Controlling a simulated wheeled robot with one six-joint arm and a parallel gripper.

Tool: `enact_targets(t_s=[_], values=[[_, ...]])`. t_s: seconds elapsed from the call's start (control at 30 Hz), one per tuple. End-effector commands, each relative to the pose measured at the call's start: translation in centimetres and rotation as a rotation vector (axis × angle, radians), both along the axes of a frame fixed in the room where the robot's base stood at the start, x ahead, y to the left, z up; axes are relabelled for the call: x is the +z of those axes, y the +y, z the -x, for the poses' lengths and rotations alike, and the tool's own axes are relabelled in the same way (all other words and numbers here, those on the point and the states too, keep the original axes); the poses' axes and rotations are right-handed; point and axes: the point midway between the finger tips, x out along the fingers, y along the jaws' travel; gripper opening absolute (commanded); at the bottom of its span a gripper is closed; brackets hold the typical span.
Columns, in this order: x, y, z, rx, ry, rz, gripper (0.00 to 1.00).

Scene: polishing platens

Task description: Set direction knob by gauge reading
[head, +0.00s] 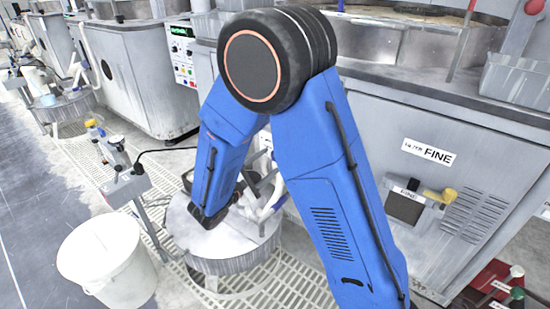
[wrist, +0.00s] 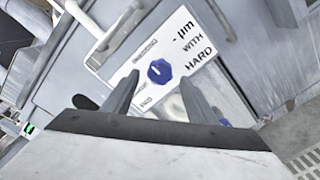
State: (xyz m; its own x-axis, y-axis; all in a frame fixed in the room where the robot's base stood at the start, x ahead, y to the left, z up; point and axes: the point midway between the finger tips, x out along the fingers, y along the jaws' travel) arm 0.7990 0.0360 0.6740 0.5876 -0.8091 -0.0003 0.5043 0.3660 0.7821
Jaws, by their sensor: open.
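A dark blue lobed knob (wrist: 159,71) sits on a white labelled plate (wrist: 196,76) in the wrist view. A small pale mark shows on the knob; its exact setting is too small to read. My gripper (wrist: 160,80) is open, with one finger on each side of the knob in the picture. I cannot tell how far off the knob is, and nothing is held. The plate reads "- µm WITH HARD"; smaller words are unreadable. No gauge reading is legible. In the head view my arm hides the gripper and the knob.
A green-lit display panel (head: 181,31) stands on a machine at the back. A white bucket (head: 106,262) and a round grey stand (head: 232,251) are on the floor. A cabinet labelled "FINE" (head: 428,152) is at right. Floor at far left is clear.

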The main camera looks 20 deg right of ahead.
Motion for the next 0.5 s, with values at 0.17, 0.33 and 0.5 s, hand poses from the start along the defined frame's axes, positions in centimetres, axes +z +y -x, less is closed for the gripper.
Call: enact_targets(t_s=[0.17,0.33,0.5], values=[[0.0,-2.0,-1.4,-0.002,0.0,0.0,0.52],[0.0,-3.3,-2.3,-0.001,0.0,0.0,0.52],[0.0,-3.8,-2.7,-0.001,0.0,0.001,0.52]])
